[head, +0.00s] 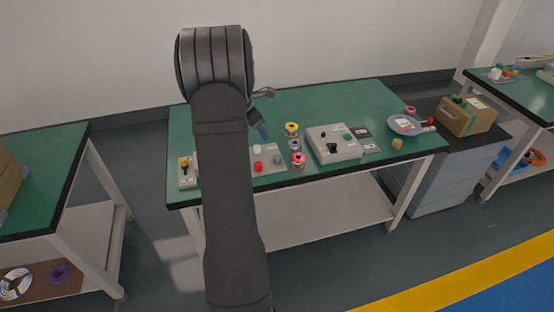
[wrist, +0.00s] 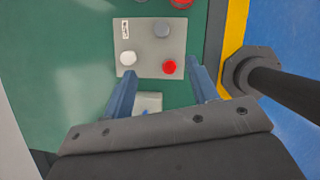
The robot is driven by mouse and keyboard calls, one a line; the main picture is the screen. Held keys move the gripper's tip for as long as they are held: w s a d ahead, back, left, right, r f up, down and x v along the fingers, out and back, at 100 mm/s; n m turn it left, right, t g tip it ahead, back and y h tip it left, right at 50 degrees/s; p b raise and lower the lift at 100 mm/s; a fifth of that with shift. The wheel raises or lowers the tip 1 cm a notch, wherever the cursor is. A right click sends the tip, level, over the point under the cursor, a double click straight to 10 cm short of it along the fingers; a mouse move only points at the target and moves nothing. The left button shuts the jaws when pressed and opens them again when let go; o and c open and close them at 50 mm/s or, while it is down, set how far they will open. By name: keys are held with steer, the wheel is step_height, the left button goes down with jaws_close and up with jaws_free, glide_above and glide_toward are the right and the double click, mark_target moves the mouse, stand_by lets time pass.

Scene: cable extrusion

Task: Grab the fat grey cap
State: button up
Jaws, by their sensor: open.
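A light grey plate (head: 262,168) lies on the green table and also shows in the wrist view (wrist: 145,42). It bears a round grey cap (head: 277,159), a white cap (head: 257,149) and a red cap (head: 258,166). In the wrist view the grey cap (wrist: 161,30) is at the plate's upper right, beyond the red cap (wrist: 169,67); the white cap (wrist: 128,58) is at lower left. My gripper (wrist: 161,68) is open and empty above the plate, its fingertips on either side of the lower caps in the picture. In the head view my arm hides part of the plate area.
Wire spools in yellow (head: 291,128), grey (head: 295,146) and red (head: 298,160) stand right of the plate. A control box (head: 335,148) is beyond them. A small lever box (head: 186,172) sits at the left. A cardboard box (head: 467,116) stands off the table's right end.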

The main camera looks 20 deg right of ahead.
glide_above(277, 156)
steer(key=a, duration=0.3)
steer(key=f, duration=0.9)
steer(key=shift+s+f, duration=0.2)
steer(key=shift+f, duration=0.1)
steer(key=shift+x, duration=2.65)
steer(key=shift+s+d, duration=0.1)
steer(key=shift+d, duration=0.05)
steer(key=c, duration=1)
steer(key=shift+c, duration=0.2)
steer(key=shift+r, duration=0.15)
